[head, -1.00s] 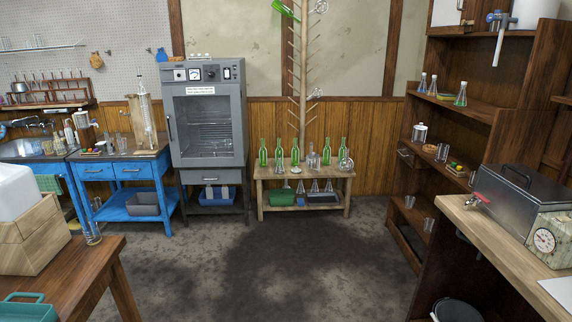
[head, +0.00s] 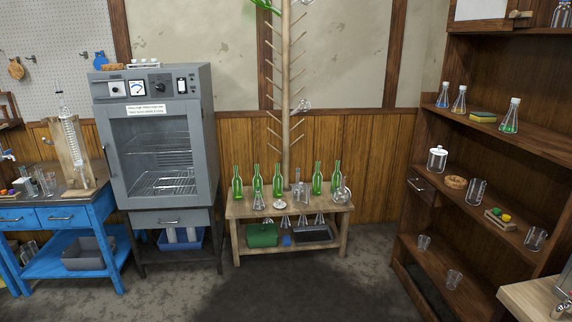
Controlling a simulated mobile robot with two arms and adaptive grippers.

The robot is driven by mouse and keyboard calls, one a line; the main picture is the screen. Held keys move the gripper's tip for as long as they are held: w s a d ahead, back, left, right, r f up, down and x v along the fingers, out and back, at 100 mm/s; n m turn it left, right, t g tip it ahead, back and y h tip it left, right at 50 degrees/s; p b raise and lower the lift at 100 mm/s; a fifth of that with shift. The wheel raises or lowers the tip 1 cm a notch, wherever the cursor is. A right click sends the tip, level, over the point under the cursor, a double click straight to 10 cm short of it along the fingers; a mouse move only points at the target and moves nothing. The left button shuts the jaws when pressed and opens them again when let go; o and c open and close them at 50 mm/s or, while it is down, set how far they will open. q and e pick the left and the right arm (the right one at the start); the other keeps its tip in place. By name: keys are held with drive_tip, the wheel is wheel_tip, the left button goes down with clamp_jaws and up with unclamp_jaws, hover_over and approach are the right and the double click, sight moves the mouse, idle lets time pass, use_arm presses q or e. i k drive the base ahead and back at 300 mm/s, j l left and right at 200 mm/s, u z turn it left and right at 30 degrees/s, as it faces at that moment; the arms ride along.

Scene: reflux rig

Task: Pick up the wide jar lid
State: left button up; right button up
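I cannot make out for certain which thing is the wide jar lid. A clear jar (head: 437,162) with a pale lid (head: 438,150) on top stands upright on the middle shelf of the wooden shelving at the right. A small pale item (head: 280,205) lies among the glassware on the low wooden bench, too small to identify. Neither of my grippers is in view.
The low bench (head: 291,209) holds several green bottles and flasks. A grey oven (head: 160,140) and a blue bench (head: 75,262) stand left. The shelving (head: 485,140) holds flasks and beakers. A counter corner (head: 530,293) juts in at lower right. The middle floor is clear.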

sight(299, 187)
drive_tip(key=i+l, duration=0.1)
drive_tip(key=i, duration=0.8)
drive_tip(key=i+l+z, duration=0.1)
drive_tip(key=i, duration=0.85)
